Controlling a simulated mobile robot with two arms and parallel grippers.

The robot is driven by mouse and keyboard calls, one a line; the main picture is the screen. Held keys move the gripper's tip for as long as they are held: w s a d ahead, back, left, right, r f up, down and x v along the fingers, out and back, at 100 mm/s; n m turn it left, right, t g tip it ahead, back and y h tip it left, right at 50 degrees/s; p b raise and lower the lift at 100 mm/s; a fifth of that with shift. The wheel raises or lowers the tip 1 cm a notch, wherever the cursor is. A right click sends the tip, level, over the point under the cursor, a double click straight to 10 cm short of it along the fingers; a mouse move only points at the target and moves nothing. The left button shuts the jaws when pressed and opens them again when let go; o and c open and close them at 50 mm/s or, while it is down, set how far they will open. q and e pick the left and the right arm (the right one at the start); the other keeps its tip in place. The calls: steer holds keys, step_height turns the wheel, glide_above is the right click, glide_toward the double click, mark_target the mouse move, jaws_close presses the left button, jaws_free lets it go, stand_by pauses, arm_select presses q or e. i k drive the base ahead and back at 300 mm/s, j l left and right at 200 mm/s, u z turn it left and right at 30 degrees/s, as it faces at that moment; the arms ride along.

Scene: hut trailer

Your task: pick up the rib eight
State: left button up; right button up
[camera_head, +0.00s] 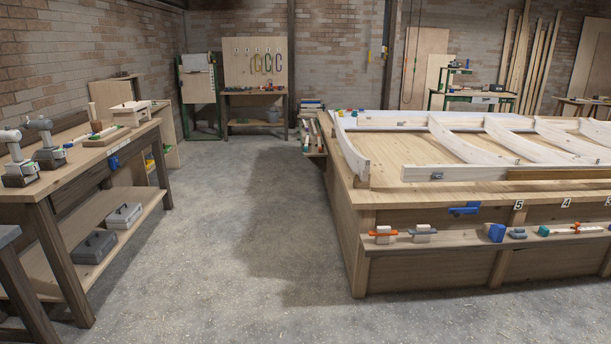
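Several pale curved wooden ribs lie across the large wooden platform at the right. One rib (349,153) curves along the platform's left end. Other ribs run across the platform: one nearer the left (462,147), another in the middle (520,142), and one further right (568,138). No rib shows a readable number, so I cannot tell which is rib eight. The platform (407,215) has number plates 5 (518,205) and 4 (566,202) on its front side. Neither of my grippers is in view.
A front ledge (390,254) on the platform holds clamps and small tools. A workbench (45,196) with tools and a lower shelf stands at the left. The concrete floor (225,240) between them is clear. A pegboard bench (256,97) stands at the back.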

mark_target(358, 162)
steer(key=i+u, duration=0.2)
steer(key=i, duration=2.25)
steer(key=i+j, duration=0.15)
steer(key=i, duration=1.1)
steer(key=i+j+u, duration=0.1)
steer(key=i, duration=1.15)
steer(key=i+l+z, duration=0.2)
steer(key=i, duration=0.55)
steer(key=i+j+z, duration=0.1)
steer(key=i+z, duration=0.15)
steer(key=i, duration=0.5)
steer(key=i+j+z, duration=0.2)
steer(key=i, duration=0.55)
